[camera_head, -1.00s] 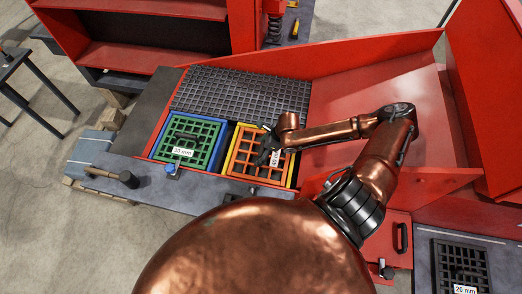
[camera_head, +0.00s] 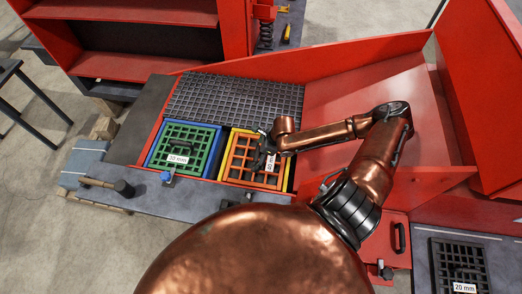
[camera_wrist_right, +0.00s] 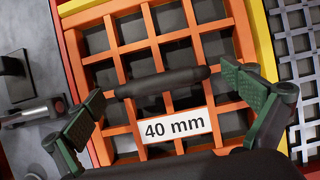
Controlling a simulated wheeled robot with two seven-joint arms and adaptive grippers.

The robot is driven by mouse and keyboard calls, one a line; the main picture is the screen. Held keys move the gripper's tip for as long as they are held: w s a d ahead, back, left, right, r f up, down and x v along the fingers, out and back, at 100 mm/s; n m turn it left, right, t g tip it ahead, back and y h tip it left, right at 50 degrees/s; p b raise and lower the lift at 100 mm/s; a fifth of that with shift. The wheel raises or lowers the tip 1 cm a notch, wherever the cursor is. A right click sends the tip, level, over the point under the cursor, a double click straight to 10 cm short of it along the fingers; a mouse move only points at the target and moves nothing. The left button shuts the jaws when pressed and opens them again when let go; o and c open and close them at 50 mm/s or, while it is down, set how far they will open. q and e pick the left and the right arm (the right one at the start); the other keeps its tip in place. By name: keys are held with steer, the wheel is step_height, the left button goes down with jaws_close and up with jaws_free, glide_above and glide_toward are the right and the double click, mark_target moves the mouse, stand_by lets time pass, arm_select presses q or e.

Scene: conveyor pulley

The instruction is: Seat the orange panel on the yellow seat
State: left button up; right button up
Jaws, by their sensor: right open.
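The orange panel (camera_head: 240,165) is a square grid with a dark handle and a white "40 mm" label. It lies inside the yellow seat (camera_head: 228,150), whose rim shows around it; I cannot tell whether it is fully down. In the right wrist view the panel (camera_wrist_right: 135,45) fills the middle and the yellow rim (camera_wrist_right: 262,38) runs along its right side. My right gripper (camera_head: 266,150) is over the panel. In the wrist view its fingers (camera_wrist_right: 168,95) are spread apart, one on each side of the handle (camera_wrist_right: 163,82), not closed on it. My left gripper is out of view.
A dark mesh (camera_head: 235,100) lies behind, and red chute walls (camera_head: 370,90) stand to the right. A hammer (camera_head: 110,186) lies at the front left. A black "20 mm" grid (camera_head: 462,262) is at the lower right.

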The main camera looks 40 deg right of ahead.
steer(key=v, duration=1.1)
steer(key=shift+r, duration=0.1)
stand_by(0.4)
steer(key=x, duration=1.2)
steer(key=shift+r, duration=0.15)
